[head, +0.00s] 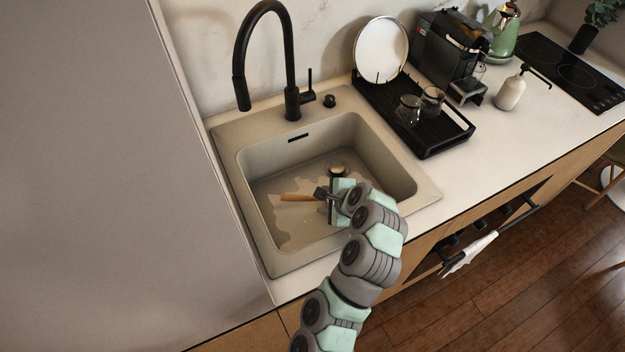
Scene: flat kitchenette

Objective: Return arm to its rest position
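My gripper (328,198) is low inside the beige sink (230,142), near the middle of the basin. My arm reaches over the sink's front edge. A thin orange-brown handle-like thing (297,198) shows just left of my gripper, in the basin. Whether my gripper touches or holds it, I cannot tell. The fingers are too small and partly hidden to show whether they are open or shut.
A black faucet (290,75) arches over the back of the sink. To the right stand a black drying rack (440,145) with a white plate (381,50) and glass vessels, a coffee machine (437,50) and a soap bottle (510,92). A tall grey panel (90,170) borders the left.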

